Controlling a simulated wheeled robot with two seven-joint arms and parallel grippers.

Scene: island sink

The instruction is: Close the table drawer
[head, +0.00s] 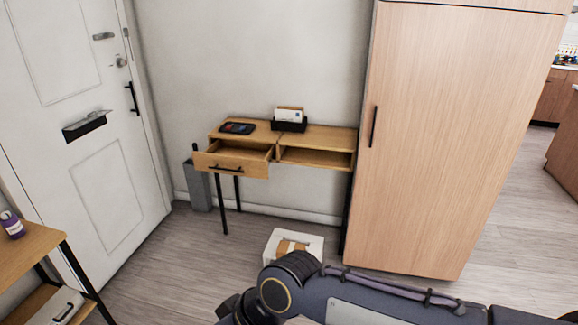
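The wooden table (320,136) stands against the far wall, between the white door and a tall cabinet. Its left drawer (230,167) is pulled out toward me and has a dark handle on its front. The right side of the table is an open compartment (314,157). My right arm reaches in from the lower right, well in front of the table and apart from the drawer. Its end is cut off at the bottom edge, so the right gripper's fingers are not visible. My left gripper is not in view.
A dark phone-like item (238,128) and a black letter holder (290,124) are on the table. A white box (294,245) sits on the floor in front. A grey bin (197,186) is at the left, the tall cabinet (455,150) at the right. A shelf (30,250) stands lower left.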

